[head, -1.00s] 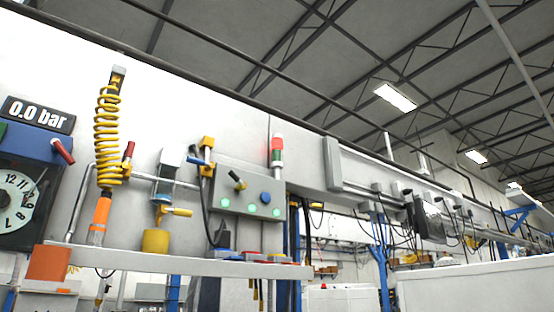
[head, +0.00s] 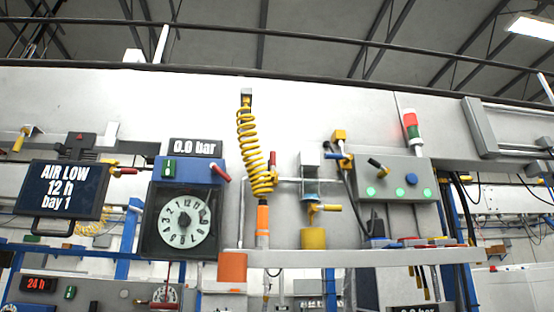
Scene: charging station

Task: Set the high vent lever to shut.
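No label in the head view marks a vent lever, so I cannot tell which handle is the high one. A yellow-mounted lever (head: 340,145) with a blue part sits above a yellow-handled valve (head: 326,208) on the wall panel. A red lever (head: 221,172) juts from the blue gauge box (head: 190,171), tilted down to the right. Another red handle (head: 272,160) stands upright beside the yellow coiled hose (head: 250,150). Neither of my grippers is in view.
A grey shelf (head: 370,257) runs below the panel. A screen (head: 64,190) at left reads "AIR LOW 12 h bay 1". A display (head: 195,147) reads 0.0 bar above the round dial (head: 184,222). A red-and-green signal light (head: 412,130) stands right.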

